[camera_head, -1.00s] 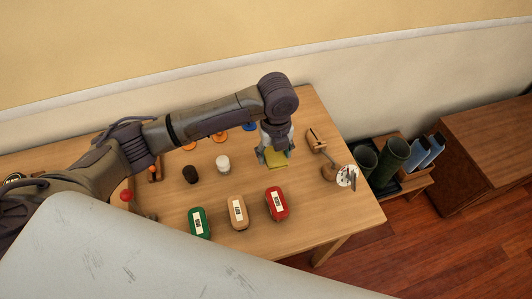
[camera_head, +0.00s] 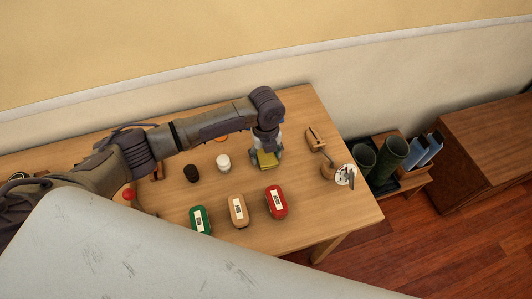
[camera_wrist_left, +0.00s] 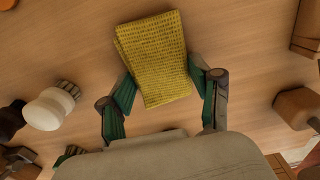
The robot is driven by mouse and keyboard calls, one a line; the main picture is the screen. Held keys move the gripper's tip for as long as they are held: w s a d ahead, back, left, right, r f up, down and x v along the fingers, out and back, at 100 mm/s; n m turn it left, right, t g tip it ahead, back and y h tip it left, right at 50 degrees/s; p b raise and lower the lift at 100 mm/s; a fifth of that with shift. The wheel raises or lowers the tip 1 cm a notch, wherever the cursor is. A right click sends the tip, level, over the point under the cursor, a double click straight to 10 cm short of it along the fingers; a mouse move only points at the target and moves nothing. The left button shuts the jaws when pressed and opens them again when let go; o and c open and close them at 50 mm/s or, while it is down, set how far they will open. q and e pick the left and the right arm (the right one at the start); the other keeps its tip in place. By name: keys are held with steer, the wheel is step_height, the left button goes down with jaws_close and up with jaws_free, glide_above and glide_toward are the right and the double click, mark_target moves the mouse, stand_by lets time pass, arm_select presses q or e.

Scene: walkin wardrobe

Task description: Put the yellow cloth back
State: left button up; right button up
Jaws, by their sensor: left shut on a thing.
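The yellow cloth (camera_head: 267,160) is a small folded, textured pad. It also shows in the left wrist view (camera_wrist_left: 155,58), between the fingers of my left gripper (camera_wrist_left: 160,95). In the head view my left gripper (camera_head: 266,152) points down over the table, right of the white-topped bottle, and is shut on the cloth. Whether the cloth touches the tabletop is hard to tell. My right gripper is not in view.
Boots (camera_head: 392,152) stand beyond the table.

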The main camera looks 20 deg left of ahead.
arm_select(q)
steer(key=o, duration=1)
steer(key=shift+c, duration=0.2)
steer(key=shift+o, duration=0.2)
steer(key=shift+r, duration=0.6)
step_height(320, 180, up, 11)
steer(key=b, duration=0.1)
